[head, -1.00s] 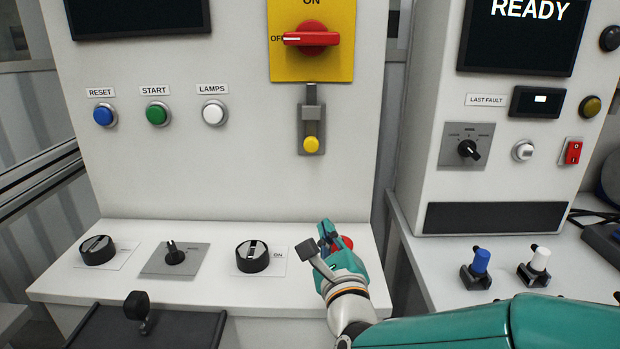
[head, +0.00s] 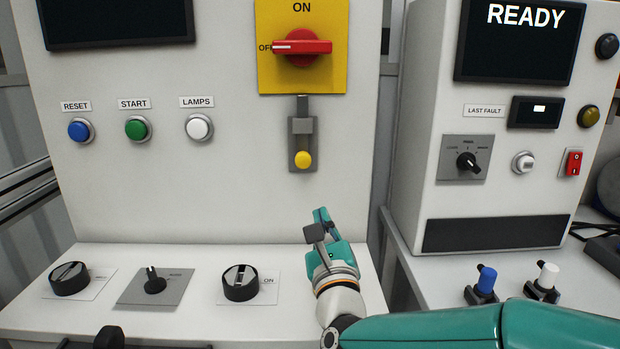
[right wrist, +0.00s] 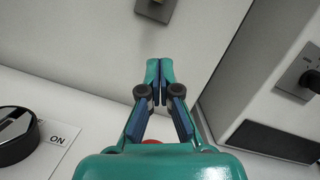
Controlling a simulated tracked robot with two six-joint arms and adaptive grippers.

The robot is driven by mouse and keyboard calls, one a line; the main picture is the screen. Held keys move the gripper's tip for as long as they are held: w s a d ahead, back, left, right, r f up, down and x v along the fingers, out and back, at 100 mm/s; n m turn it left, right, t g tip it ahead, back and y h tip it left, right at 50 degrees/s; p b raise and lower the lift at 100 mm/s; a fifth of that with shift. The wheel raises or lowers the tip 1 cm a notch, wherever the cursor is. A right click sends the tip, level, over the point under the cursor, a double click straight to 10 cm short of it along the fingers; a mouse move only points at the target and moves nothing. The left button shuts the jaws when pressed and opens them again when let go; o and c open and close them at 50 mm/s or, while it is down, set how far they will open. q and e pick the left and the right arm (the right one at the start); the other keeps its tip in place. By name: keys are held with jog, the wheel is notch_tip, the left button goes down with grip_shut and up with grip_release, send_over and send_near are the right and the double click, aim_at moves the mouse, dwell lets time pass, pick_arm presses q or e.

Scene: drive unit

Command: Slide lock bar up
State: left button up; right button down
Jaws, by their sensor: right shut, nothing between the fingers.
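The lock bar (head: 302,126) is a grey slide with a yellow knob (head: 303,160) at its lower end, upright on the white cabinet front just under the red switch handle (head: 302,47). The handle lies level, pointing to OFF on its yellow plate (head: 270,78). My right gripper (head: 319,213) is below the lock bar and apart from it, above the sloped panel. In the right wrist view its fingertips (right wrist: 159,62) are together with nothing between them. My left gripper is out of view.
The sloped white panel (head: 205,300) carries dark knobs, including the ON knob (head: 240,282). RESET, START and LAMPS buttons (head: 199,128) sit left of the lock bar. A second cabinet (head: 410,190) stands to the right.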

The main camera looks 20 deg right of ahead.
aim_at(307, 142)
jog(key=w+r+p, duration=0.3)
jog(key=w+r, duration=0.2)
jog(key=w, duration=0.1)
jog(key=shift+w+a+p, duration=0.15)
jog(key=shift+w+p, duration=0.1)
jog(key=shift+p, duration=0.1)
jog(key=shift+r, duration=0.1)
jog(key=shift+r, duration=2.35)
